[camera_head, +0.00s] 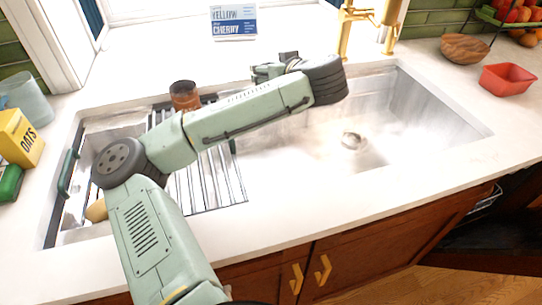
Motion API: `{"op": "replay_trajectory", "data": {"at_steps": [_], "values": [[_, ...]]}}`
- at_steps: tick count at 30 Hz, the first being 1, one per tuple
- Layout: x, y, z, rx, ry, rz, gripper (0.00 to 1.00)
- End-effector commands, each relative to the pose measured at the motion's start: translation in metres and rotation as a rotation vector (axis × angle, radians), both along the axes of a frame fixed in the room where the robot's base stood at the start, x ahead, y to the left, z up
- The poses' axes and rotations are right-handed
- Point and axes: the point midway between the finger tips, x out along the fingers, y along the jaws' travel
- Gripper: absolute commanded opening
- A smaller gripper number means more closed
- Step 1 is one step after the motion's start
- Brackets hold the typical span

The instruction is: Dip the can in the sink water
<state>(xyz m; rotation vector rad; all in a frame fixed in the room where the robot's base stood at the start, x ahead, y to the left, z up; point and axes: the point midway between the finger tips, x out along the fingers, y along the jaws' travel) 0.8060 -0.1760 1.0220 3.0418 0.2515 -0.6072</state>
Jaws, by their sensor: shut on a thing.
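The sink (455,108) is a wide steel basin with a round drain (353,140) near its middle. The water level in it is hard to make out. My arm reaches across the sink's left part, and its wrist is over the basin's back edge. My gripper (264,72) shows only in part, behind the forearm near the back rim, and it is shut. The can in it is hidden behind my forearm and wrist.
A drying rack (215,180) covers the sink's left side. A brown cup-like vessel (184,95) stands at its back. A gold tap (345,30) rises behind the sink. A red bowl (508,80) and wooden bowl (464,48) stand right; a yellow oats box (20,137) stands left.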

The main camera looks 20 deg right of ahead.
Motion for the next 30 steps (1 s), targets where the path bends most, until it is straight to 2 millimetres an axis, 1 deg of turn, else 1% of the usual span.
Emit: {"op": "replay_trajectory", "data": {"at_steps": [10, 21, 25, 30], "values": [[0.0, 0.0, 0.003, -0.001, -0.001, -0.001, 0.27], [0.0, -0.001, 0.035, -0.001, 0.001, 0.0, 0.27], [0.0, 0.0, 0.04, 0.0, 0.001, 0.0, 0.27], [0.0, 0.0, 0.04, 0.0, 0.0, 0.0, 0.27]]}}
